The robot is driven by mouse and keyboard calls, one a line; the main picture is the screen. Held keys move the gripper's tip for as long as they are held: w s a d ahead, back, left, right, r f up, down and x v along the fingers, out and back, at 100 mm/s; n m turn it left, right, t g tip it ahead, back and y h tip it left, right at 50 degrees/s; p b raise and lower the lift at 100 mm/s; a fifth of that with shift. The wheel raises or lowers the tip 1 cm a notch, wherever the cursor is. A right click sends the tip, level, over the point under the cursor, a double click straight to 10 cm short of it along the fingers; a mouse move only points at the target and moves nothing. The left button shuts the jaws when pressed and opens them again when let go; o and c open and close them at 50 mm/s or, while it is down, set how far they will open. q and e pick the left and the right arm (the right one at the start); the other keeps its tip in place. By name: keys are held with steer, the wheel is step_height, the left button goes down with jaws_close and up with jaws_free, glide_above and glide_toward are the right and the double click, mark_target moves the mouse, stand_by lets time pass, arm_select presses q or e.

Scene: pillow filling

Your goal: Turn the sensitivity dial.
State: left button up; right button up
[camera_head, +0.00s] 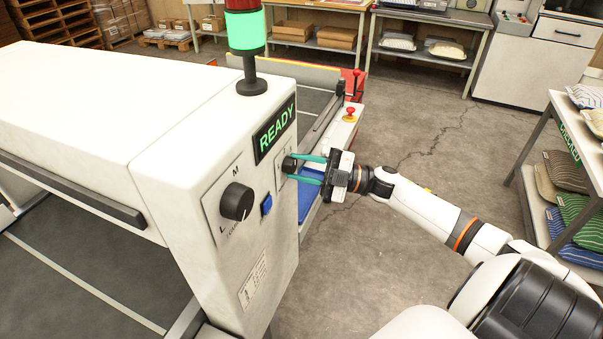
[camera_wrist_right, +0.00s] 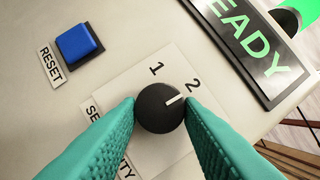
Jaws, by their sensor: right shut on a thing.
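The sensitivity dial is a black round knob (camera_wrist_right: 160,108) on a white plate marked 1 and 2. In the right wrist view its white pointer line is nearest the 2. My right gripper (camera_head: 307,169) has teal fingers and is shut on the dial, one finger at each side. In the head view the dial (camera_head: 289,165) is partly covered by the fingers, below the READY display. The word on its plate is partly hidden by the fingers. My left gripper is not in view.
A larger black knob (camera_head: 236,201) marked M and L and a blue RESET button (camera_head: 267,205) sit on the same white machine panel. The lit READY display (camera_head: 275,130) is just above the dial. A shelf with pillows (camera_head: 575,205) stands at the right. Open floor lies between.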

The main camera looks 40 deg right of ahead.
steer(key=n+g, duration=0.1)
steer(key=n, duration=0.2)
steer(key=shift+b, duration=0.4)
steer(key=n, duration=0.1)
steer(key=n+g, duration=0.1)
steer(key=n+h, duration=0.1)
steer(key=shift+d+r+n+g+b, duration=0.1)
steer(key=shift+r+n+g+b, duration=0.2)
steer(key=shift+n+b, duration=0.1)
steer(key=n+h, duration=0.1)
steer(key=n, duration=0.2)
steer(key=shift+r, duration=0.1)
steer(key=shift+r+n+g+h, duration=0.15)
steer(key=shift+n+g+h, duration=0.15)
steer(key=shift+n+h, duration=0.55)
steer(key=shift+n+y, duration=0.25)
steer(key=shift+n, duration=0.2)
steer(key=o, duration=1)
